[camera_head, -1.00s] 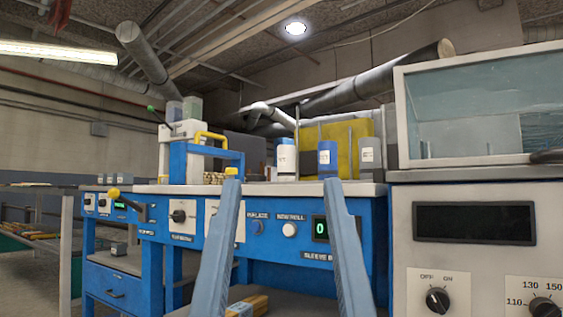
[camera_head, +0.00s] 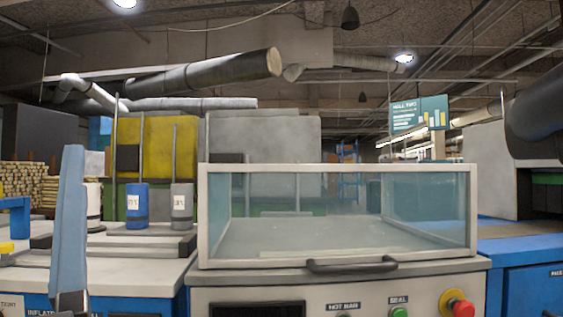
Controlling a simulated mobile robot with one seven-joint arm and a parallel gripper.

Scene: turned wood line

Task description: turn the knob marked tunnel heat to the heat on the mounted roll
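The tunnel heat knob is not in view. The light-coloured panel (camera_head: 235,295) under the glass-lidded sealing unit (camera_head: 335,262) shows only its upper part, with a dark display (camera_head: 250,309) and labels that seem to read "hot bar" and "seal". A blue roll (camera_head: 137,205) with a white label stands on a rack at left, beside a grey roll (camera_head: 182,208) and a white roll (camera_head: 93,203). Their label text is too small to read surely. The other finger is not visible.
A red button on a yellow base (camera_head: 458,307) and a green button (camera_head: 398,312) sit on the panel. A dark handle (camera_head: 351,265) sticks out at the lid's front. A blue cabinet (camera_head: 530,285) stands at right, with a dark pipe (camera_head: 540,118) above.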

